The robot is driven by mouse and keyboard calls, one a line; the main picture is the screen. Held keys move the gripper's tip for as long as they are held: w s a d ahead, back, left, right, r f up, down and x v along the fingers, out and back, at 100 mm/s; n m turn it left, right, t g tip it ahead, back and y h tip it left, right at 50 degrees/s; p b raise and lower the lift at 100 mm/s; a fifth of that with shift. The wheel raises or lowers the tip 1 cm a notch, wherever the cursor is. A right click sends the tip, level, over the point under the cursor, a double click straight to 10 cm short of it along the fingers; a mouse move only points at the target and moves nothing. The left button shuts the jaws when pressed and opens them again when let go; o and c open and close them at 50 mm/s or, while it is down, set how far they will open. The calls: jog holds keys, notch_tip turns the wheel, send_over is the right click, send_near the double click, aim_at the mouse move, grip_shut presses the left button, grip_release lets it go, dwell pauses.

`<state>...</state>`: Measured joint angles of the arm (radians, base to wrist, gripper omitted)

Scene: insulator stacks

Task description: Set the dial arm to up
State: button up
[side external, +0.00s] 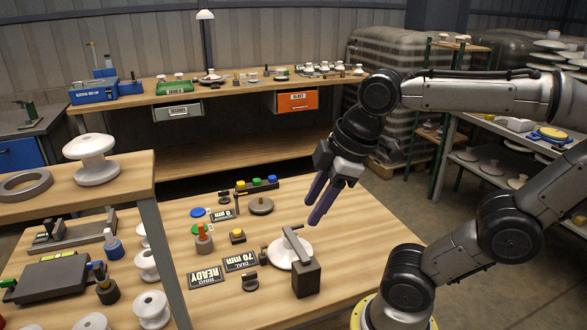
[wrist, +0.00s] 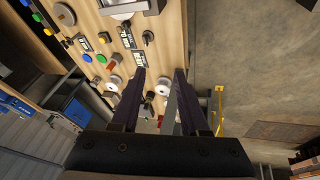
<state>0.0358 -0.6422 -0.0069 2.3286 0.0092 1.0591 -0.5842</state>
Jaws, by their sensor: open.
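The dial arm (side external: 297,245) is a grey bar. It runs from the top of a dark upright block (side external: 306,279) across a white disc (side external: 281,255), looking roughly level rather than upright. A label reading DIAL 70 mm (side external: 241,262) lies to its left. My gripper (side external: 310,211) is open and empty, above and behind the dial arm in the side view, clear of it.
A READY label (side external: 205,277) and a small dark knob (side external: 250,282) are close to the disc. The table's right side (side external: 375,225) is bare.

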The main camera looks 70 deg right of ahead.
jog(key=w+d+r+n+g, duration=0.25)
jog(key=w+d+n, duration=0.25)
jog(key=w+d, duration=0.4)
jog(key=w+d+f+m+g+y, duration=0.1)
jog(key=w+d+f+m+g, duration=0.1)
jog(key=d+f, duration=0.7)
jog(key=shift+w+d+g+y, duration=0.3)
jog(key=shift+w+d+g, duration=0.55)
jog(key=shift+w+d, duration=0.5)
jog(key=shift+s+d, duration=0.1)
jog(key=shift+s, duration=0.05)
jog(key=shift+d, duration=0.1)
jog(key=shift+f, duration=0.1)
